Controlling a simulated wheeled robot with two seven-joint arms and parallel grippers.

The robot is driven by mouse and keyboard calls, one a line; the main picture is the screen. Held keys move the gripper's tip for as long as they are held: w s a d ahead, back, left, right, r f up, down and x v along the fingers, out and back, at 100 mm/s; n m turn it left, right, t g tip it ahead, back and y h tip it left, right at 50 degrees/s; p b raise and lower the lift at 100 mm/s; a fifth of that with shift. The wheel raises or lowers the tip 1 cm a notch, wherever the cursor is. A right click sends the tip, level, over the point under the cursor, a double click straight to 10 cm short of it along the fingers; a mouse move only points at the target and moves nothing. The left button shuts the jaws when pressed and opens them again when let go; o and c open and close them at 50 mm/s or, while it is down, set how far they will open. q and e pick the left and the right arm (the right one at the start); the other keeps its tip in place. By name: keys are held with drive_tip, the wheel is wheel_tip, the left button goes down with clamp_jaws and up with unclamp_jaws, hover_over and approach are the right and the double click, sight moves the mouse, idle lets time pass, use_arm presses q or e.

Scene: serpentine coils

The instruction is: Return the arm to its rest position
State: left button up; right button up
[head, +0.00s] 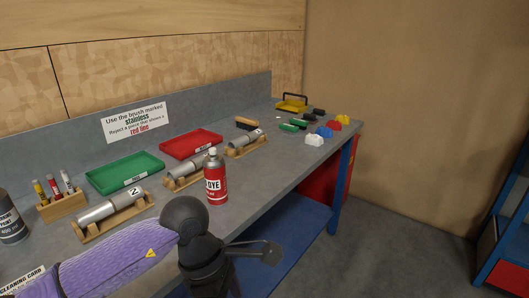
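My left arm comes in from the lower left with a purple sleeve and a dark wrist. My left gripper (268,252) shows as dark grey parts in front of the bench's front edge, to the right of the wrist. Its fingers are not clear enough to tell open from shut. No held object can be made out. My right gripper is not in view.
The grey bench (275,170) holds a red dye can (215,178) close behind my wrist, metal cylinders on wooden cradles (113,207), a green tray (125,172) and a red tray (191,143). A blue lower shelf (290,235) lies beneath. Floor at right is clear.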

use_arm(q)
drive_tip(key=w+d+f+n+t+h, duration=0.35)
drive_tip(key=d+n+h, duration=0.45)
drive_tip(key=n+h, duration=0.65)
drive_tip(key=s+a+f+n+t+y, duration=0.1)
drive_tip(key=a+f+n+t+y, duration=0.4)
drive_tip(key=f+n, duration=0.55)
drive_tip(key=a+f+n+t+y, duration=0.5)
drive_tip(key=f+n, duration=0.3)
drive_tip(key=n, duration=0.5)
drive_tip(key=s+a+f+n+g+y, duration=0.2)
drive_tip(key=s+a+f+n+y, duration=0.15)
drive_tip(key=s+f, duration=0.25)
drive_tip(key=s+a+f+n+g+y, duration=0.2)
drive_tip(key=s+a+f+n, duration=0.15)
drive_tip(key=s+f, duration=0.25)
drive_tip(key=s+a+f+n+g+y, duration=0.1)
drive_tip(key=s+f+n+g, duration=0.2)
drive_tip(key=s, duration=0.8)
drive_tip(key=s+a+f+n+g+y, duration=0.1)
drive_tip(key=s+a+f+n+g, duration=0.1)
drive_tip(key=s, duration=1)
drive_tip(key=f+n+g, duration=0.1)
drive_tip(key=n+g, duration=0.1)
drive_tip(key=n, duration=0.1)
drive_tip(key=shift+s+f+y, duration=0.2)
drive_tip(key=shift+s+y, duration=0.1)
